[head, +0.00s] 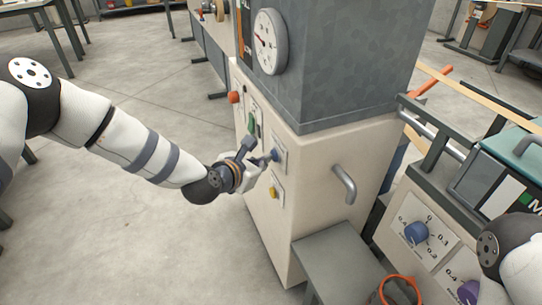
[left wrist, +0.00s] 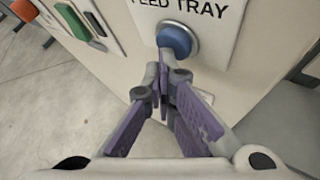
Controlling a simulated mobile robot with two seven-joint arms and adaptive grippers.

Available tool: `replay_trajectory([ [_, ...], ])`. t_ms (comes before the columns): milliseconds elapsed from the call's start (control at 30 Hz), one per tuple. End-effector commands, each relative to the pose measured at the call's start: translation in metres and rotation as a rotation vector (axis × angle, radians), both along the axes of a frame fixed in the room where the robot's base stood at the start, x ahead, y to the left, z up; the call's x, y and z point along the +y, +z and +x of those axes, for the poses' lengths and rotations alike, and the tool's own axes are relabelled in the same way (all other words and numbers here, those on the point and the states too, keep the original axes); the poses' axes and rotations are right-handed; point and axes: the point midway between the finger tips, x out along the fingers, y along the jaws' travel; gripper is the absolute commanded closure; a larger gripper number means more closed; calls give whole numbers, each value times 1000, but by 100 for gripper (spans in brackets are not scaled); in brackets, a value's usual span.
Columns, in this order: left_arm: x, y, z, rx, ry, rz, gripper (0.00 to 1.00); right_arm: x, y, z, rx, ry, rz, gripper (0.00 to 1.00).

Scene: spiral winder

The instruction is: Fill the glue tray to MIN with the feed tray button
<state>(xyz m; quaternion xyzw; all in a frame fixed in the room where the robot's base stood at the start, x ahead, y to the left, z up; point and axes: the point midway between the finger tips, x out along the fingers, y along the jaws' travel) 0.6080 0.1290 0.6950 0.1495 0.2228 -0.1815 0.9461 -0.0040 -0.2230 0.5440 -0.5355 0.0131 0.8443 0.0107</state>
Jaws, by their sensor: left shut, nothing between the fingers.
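The blue feed tray button (head: 275,155) is on the side of the cream cabinet (head: 322,160). In the left wrist view the button (left wrist: 175,39) sits under a label reading "FEED TRAY". My left gripper (head: 264,160) is shut and empty. Its fingertips (left wrist: 163,68) are right at the button's lower edge; I cannot tell whether they touch or press it. A grey tank (head: 345,60) stands on the cabinet with a round white dial (head: 270,41). No glue tray or MIN mark can be made out. My right gripper is out of the picture; part of my right arm shows at lower right.
A green button (head: 252,125), an orange-red knob (head: 234,97) and a yellow button (head: 273,192) are close by on the cabinet. A grey handle (head: 344,184) sticks out to the right. A grey stand (head: 338,256) and control panel (head: 425,235) stand at right. Floor at left is clear.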

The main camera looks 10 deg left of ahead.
Motion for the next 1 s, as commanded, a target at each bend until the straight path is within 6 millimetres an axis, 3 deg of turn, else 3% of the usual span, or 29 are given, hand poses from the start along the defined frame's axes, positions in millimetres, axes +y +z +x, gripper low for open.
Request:
replay_trajectory([
  [867, 15, 0, -10, 0, 0, 0, 100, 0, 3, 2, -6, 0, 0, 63],
  [1000, 25, 1, -17, 1, 2, 0, 100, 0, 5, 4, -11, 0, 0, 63],
])
